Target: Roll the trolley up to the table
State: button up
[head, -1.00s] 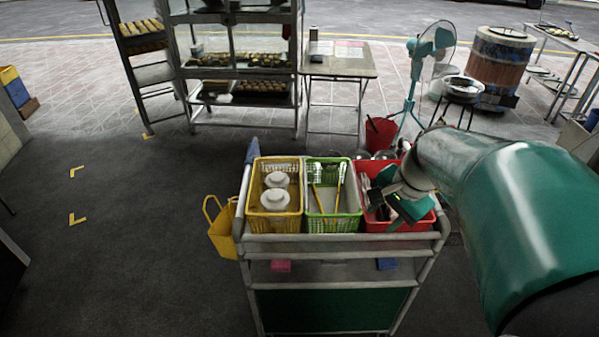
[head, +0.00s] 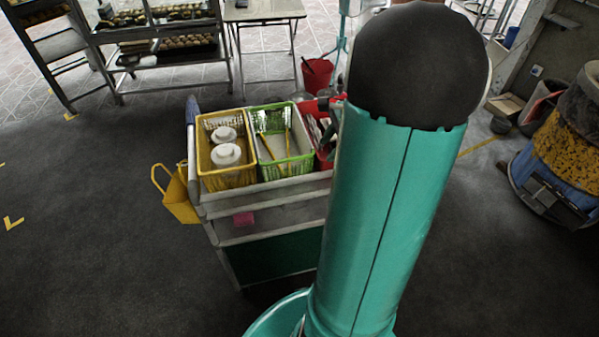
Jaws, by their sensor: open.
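The trolley (head: 265,248) is a grey-framed cart with a dark green lower panel, standing upright on the dark floor left of my arm. Its top holds a yellow basket (head: 228,178) with two white lidded pots, a green basket (head: 288,168) with yellow-handled tools, and a red basket (head: 322,155), partly hidden. A yellow bin (head: 178,205) hangs on its left side. The folding table (head: 265,9) stands behind, apart from the trolley. My large green arm covers the trolley's right end. My gripper is hidden behind it, so any contact with the trolley cannot be seen.
A food rack (head: 165,58) stands back left, beside a dark shelf stand (head: 55,47). A red bucket (head: 317,74) is on the floor behind the trolley. A barrel oven (head: 565,150) stands at right.

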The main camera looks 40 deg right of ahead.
aim_at(308, 176)
jog(key=x, duration=1.3)
jog(key=shift+s+d+f, duration=0.1)
jog(key=shift+s+f, duration=0.05)
jog(key=shift+f, duration=0.05)
grip_shut()
